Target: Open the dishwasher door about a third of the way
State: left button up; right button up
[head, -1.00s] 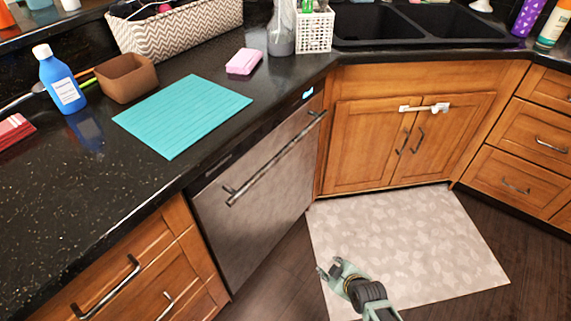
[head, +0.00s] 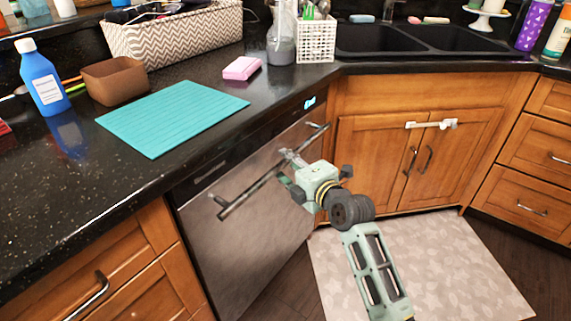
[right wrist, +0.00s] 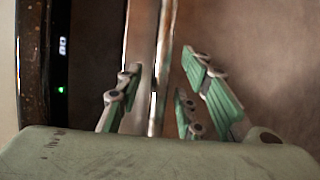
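The dishwasher door (head: 232,245) is a brushed steel panel under the black counter, and it looks closed. Its long bar handle (head: 238,200) runs diagonally across the upper part of the door. My right gripper (head: 289,166) is at the handle, toward the bar's right end. In the right wrist view, the right gripper (right wrist: 160,88) has its fingers spread, with the handle bar (right wrist: 151,60) running between them. A clear gap shows beside the bar, so it is not clamped. My left gripper is not in view.
A teal mat (head: 172,117), a pink sponge (head: 241,68) and a blue bottle (head: 43,78) are on the counter (head: 105,190). Wooden drawers (head: 120,270) adjoin the dishwasher at left. A pale rug (head: 450,270) lies on the floor in front of the sink cabinet.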

jog(key=shift+x, duration=0.9)
grip_shut()
